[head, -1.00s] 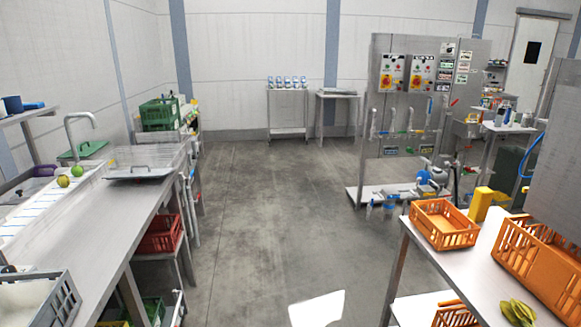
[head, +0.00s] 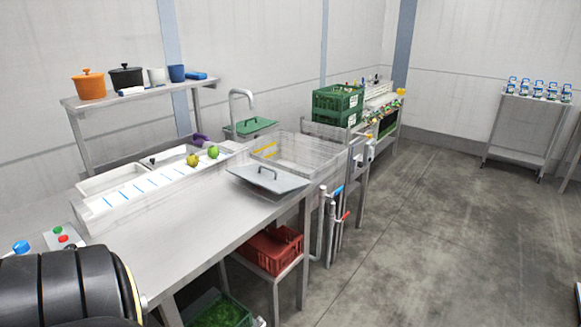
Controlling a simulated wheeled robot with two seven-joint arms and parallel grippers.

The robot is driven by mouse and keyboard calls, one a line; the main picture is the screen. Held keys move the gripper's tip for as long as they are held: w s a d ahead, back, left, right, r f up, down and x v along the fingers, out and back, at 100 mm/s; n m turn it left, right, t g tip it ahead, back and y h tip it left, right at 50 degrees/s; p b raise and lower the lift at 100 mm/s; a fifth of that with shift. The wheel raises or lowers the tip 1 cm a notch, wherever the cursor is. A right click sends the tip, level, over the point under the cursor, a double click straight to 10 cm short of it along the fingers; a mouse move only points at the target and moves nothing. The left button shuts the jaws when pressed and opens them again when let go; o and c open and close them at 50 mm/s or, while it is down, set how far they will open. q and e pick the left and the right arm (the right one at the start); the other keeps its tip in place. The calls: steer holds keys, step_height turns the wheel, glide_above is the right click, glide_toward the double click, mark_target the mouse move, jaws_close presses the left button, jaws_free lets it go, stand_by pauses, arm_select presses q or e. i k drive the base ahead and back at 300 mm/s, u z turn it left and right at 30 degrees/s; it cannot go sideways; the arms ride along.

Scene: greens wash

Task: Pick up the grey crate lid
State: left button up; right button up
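A flat grey lid (head: 285,181) with a raised dark handle lies on the steel counter (head: 190,215), close to its aisle-side edge. It is beside the near end of the see-through wash basin (head: 325,160), and its far corner seems to meet the basin's rim. Whether it rests on anything besides the counter I cannot tell. Neither of my grippers is in view.
A white channel (head: 150,188) with two round fruits runs along the counter's back. A tap (head: 240,95) and green crates (head: 338,103) stand beyond. A red crate (head: 270,250) sits below. Something dark hides the lower left. The aisle floor (head: 430,230) is clear.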

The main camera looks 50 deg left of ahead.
mark_target(278, 183)
steer(key=u, duration=0.45)
steer(key=i, duration=1.8)
steer(key=u, duration=2.05)
steer(key=i, duration=1)
steer(key=u, duration=0.85)
